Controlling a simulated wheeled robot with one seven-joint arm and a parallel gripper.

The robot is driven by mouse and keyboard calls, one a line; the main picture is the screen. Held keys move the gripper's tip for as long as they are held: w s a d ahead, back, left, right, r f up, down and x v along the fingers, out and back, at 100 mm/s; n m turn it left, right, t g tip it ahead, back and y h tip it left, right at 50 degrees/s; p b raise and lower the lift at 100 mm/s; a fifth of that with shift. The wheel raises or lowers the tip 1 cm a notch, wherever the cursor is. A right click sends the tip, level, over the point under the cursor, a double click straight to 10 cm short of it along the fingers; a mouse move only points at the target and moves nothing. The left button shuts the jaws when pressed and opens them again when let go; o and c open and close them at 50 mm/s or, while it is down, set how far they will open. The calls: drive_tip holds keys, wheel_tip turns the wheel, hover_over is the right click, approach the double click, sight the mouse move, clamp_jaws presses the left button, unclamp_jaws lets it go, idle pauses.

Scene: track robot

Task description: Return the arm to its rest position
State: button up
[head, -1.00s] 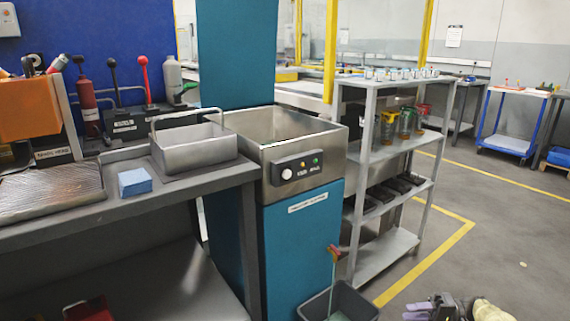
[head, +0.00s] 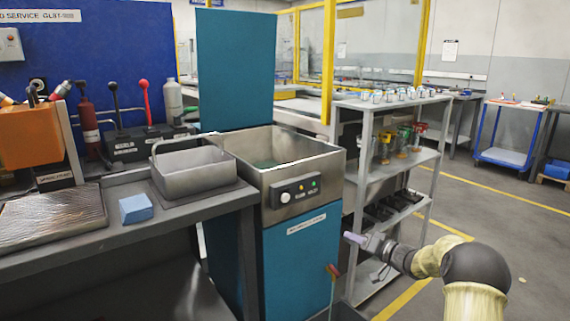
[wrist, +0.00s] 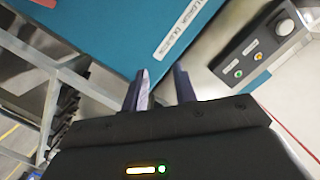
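My gripper (head: 355,239) is at the right in the head view, in front of the grey shelf rack and to the right of the teal machine (head: 302,262). My arm reaches it from the lower right. In the wrist view my gripper (wrist: 160,85) shows two fingers standing apart with nothing between them. The teal machine's panel (wrist: 130,35) lies beyond the fingertips, and its control box (wrist: 255,50) is at the upper right.
A metal shelf rack (head: 395,102) with jars and cups stands right of the machine. A grey workbench (head: 190,218) holds a metal basket (head: 195,172) and a blue block (head: 136,208). The floor (head: 540,240) at the right is clear.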

drive_tip(key=s+a+r+g+h+p, duration=0.1)
drive_tip(key=s+a+g+h+p, duration=0.2)
drive_tip(key=s, duration=1.1)
drive_tip(key=s+a+g+h+p, duration=0.15)
drive_tip(key=s+g+h, duration=0.25)
drive_tip(key=s, duration=1)
drive_tip(key=s+a+r+g+h+p, duration=0.1)
drive_tip(key=s+a+g+h, duration=0.2)
drive_tip(key=s, duration=1)
wheel_tip(320, 180, up, 37)
drive_tip(key=h+p, duration=0.1)
drive_tip(key=p, duration=3.6)
drive_tip(key=shift+d, duration=0.4)
drive_tip(key=shift+w, duration=0.1)
